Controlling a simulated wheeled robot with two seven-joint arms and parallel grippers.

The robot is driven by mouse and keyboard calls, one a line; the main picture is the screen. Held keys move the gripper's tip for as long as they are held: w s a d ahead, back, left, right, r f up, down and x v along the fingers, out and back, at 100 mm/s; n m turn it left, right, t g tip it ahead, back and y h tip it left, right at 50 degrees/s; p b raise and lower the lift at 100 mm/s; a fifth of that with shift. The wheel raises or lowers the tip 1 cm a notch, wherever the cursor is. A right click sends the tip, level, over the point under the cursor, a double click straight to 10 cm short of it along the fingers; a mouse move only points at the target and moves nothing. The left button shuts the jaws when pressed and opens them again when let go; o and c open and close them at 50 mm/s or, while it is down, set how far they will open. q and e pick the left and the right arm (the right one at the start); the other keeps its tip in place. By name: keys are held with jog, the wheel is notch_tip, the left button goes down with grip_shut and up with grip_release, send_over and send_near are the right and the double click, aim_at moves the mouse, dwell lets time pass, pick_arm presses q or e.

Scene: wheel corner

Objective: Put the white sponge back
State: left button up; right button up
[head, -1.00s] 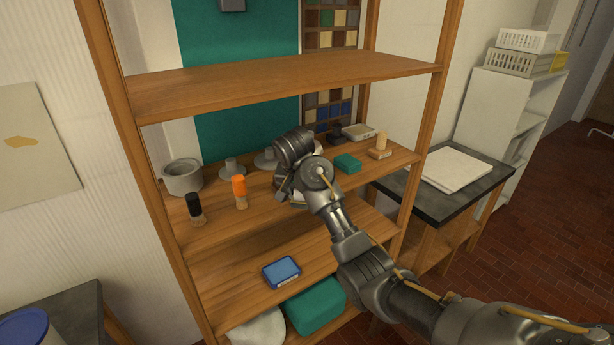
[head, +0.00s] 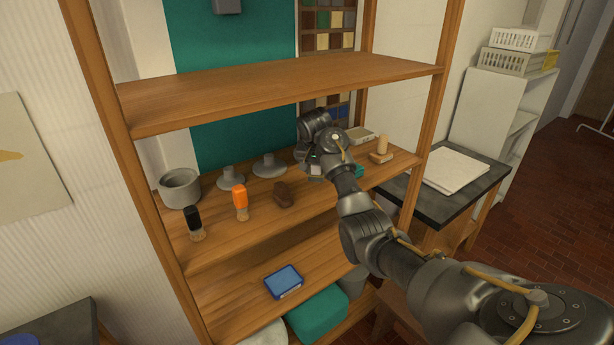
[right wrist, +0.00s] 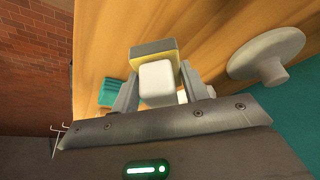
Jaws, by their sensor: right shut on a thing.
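My right gripper (right wrist: 158,92) is shut on a white block, the white sponge (right wrist: 157,78), which sits between the two fingers in the right wrist view. A yellow and grey block (right wrist: 153,52) shows directly beyond it; I cannot tell whether the two touch. In the head view my right gripper (head: 312,160) is over the middle shelf, left of a teal block (head: 358,171). The hand and arm hide most of what it holds there. My left gripper is not in view.
On the middle shelf (head: 255,222) stand a grey pot (head: 180,188), a black brush (head: 194,222), an orange brush (head: 240,202), a brown object (head: 283,194) and grey stands (head: 269,166). A wooden block with a peg (head: 381,151) is at the right. The upper shelf (head: 270,88) hangs above.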

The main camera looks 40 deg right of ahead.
aim_at(317, 178)
jog(key=shift+s+d+f, duration=0.1)
jog(key=shift+s+f, duration=0.05)
jog(key=f, duration=0.3)
jog(key=shift+a, duration=0.2)
jog(key=shift+f, duration=0.1)
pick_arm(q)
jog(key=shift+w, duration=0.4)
pick_arm(e)
jog(key=shift+d, duration=0.1)
jog(key=shift+f, duration=0.1)
jog(key=o, duration=1.1)
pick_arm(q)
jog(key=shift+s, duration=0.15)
pick_arm(e)
jog(key=shift+o, duration=0.6)
